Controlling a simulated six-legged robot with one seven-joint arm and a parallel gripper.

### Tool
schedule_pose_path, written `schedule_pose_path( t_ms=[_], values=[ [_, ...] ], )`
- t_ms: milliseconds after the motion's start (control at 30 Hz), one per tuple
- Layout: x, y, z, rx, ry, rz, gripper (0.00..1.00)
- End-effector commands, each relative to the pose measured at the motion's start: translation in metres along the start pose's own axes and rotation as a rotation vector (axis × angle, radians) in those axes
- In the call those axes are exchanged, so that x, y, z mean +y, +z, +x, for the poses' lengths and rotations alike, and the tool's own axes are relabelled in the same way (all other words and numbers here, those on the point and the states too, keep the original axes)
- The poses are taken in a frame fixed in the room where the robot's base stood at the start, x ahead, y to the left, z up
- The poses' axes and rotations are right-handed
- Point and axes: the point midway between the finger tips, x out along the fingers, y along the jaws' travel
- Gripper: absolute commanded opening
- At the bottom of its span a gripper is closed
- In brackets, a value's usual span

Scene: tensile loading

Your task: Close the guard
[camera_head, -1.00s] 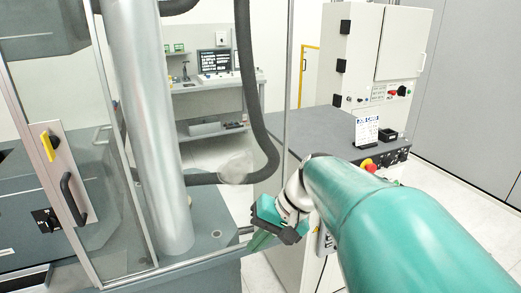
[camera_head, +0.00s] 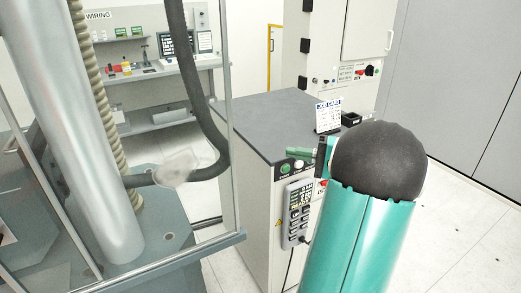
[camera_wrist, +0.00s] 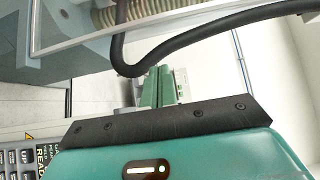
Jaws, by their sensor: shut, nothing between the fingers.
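The guard is a clear panel in a grey metal frame (camera_head: 233,130) around the testing machine's steel column (camera_head: 75,130). A slanted frame bar (camera_head: 45,185) crosses the lower left. The guard's handle is outside the current views. My gripper (camera_head: 298,153) is shut and empty, pointing left above the front edge of the grey-topped cabinet, right of the guard frame and apart from it. In the wrist view its green fingers (camera_wrist: 158,88) lie together, with the guard's edge rail (camera_wrist: 150,22) above them.
The cabinet (camera_head: 265,120) carries a job card (camera_head: 329,115), buttons and a control pendant (camera_head: 297,212). A workbench (camera_head: 150,75) stands at the back. Open floor (camera_head: 460,230) lies at the right.

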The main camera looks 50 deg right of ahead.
Motion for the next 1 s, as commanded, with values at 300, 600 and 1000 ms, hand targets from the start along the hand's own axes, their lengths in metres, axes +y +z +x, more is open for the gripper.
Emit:
schedule_pose_path(
  t_ms=[300,600,1000],
  values=[
    [0.0,0.007,0.055,-0.006,0.001,0.001,0.0],
    [0.0,0.015,0.111,-0.009,0.002,0.003,0.0],
    [0.001,0.031,0.129,-0.008,0.003,0.002,0.0]
  ],
)
